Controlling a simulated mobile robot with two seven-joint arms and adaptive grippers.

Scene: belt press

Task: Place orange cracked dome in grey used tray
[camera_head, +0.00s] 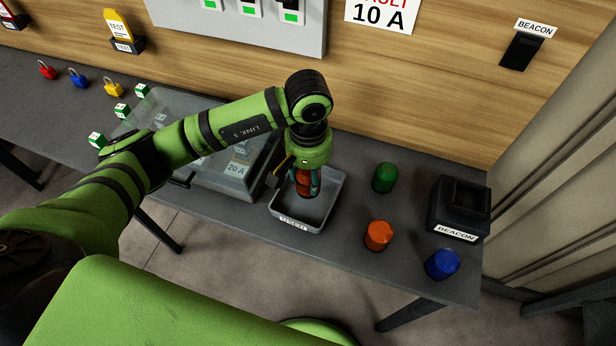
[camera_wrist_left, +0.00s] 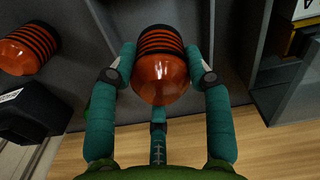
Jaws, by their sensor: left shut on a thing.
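My left gripper (camera_head: 304,182) is shut on an orange dome (camera_head: 304,185). It holds the dome over the grey tray (camera_head: 318,210), within the tray's outline in the head view. I cannot tell whether the dome touches the tray floor. In the left wrist view the held dome (camera_wrist_left: 162,75) has dark bands and sits between the teal fingers of the left gripper (camera_wrist_left: 160,75). No crack is clear on it. A second orange dome (camera_head: 378,235) stands on the bench right of the tray. My right gripper is not in view.
A green dome (camera_head: 385,177), a blue dome (camera_head: 442,264) and the black beacon base (camera_head: 459,208) stand right of the tray. A clear-lidded box (camera_head: 215,178) is close on the tray's left. Small padlocks and green-white cubes lie farther left.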

